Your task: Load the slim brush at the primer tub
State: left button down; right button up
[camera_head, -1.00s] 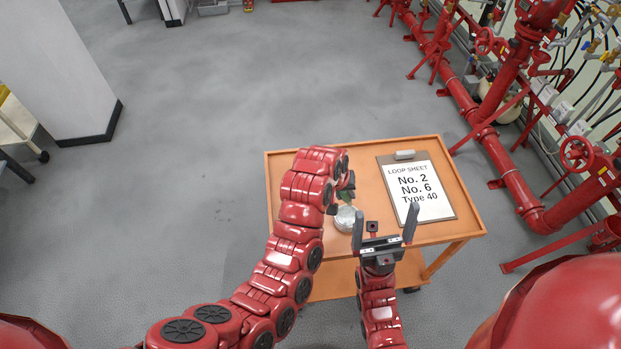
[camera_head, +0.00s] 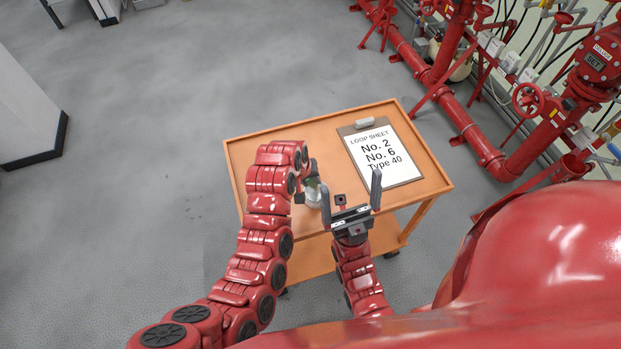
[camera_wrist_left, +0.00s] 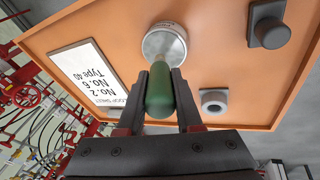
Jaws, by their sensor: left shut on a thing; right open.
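My left gripper (camera_head: 310,187) is shut on a green-handled tool, the slim brush by its look (camera_wrist_left: 158,92). The handle also shows as a bit of green in the head view (camera_head: 314,182). The primer tub (camera_wrist_left: 165,42), a round pale metal tub, stands on the orange cart top just beyond the handle in the left wrist view. It is partly hidden behind the gripper in the head view (camera_head: 313,200). The bristles are hidden; I cannot tell whether they touch the tub's contents. My right gripper (camera_head: 351,185) is open and empty, right of the tub.
The orange cart (camera_head: 262,141) carries a clipboard (camera_head: 398,172) reading "No. 2, No. 6, Type 40". Red pipes and valves (camera_head: 478,140) line the right. Floor at left is clear.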

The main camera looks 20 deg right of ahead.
pick_arm(q)
jog(key=shift+f+b, duration=0.35)
jog(key=shift+f, duration=0.25)
dwell(0.8)
jog(key=shift+s+f, duration=0.1)
dwell(1.3)
jog(key=shift+r, duration=0.95)
jog(key=shift+r+p, duration=0.6)
jog(key=shift+r, duration=2)
